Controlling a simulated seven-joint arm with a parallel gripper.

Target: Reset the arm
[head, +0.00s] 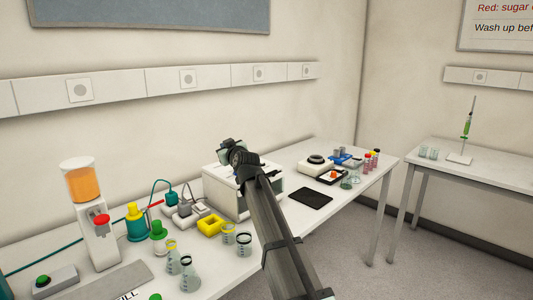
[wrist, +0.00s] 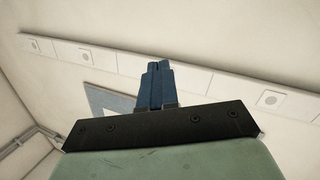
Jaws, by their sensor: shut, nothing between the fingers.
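My gripper (wrist: 158,70) shows in the wrist view with its two blue fingers pressed together and nothing between them. Behind the fingers that view holds only the wall, a strip of sockets and part of the wall board. In the head view my arm reaches up from the lower right, and its end is raised in front of the white box-shaped device (head: 226,195) on the bench. The fingers cannot be made out clearly in the head view.
The bench (head: 318,218) carries a juice dispenser (head: 82,186), several flasks, a yellow block (head: 210,226), a black pad (head: 311,198) and a scale-like device (head: 316,164). A second table (head: 490,170) stands at the right with a stand and green syringe (head: 467,128).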

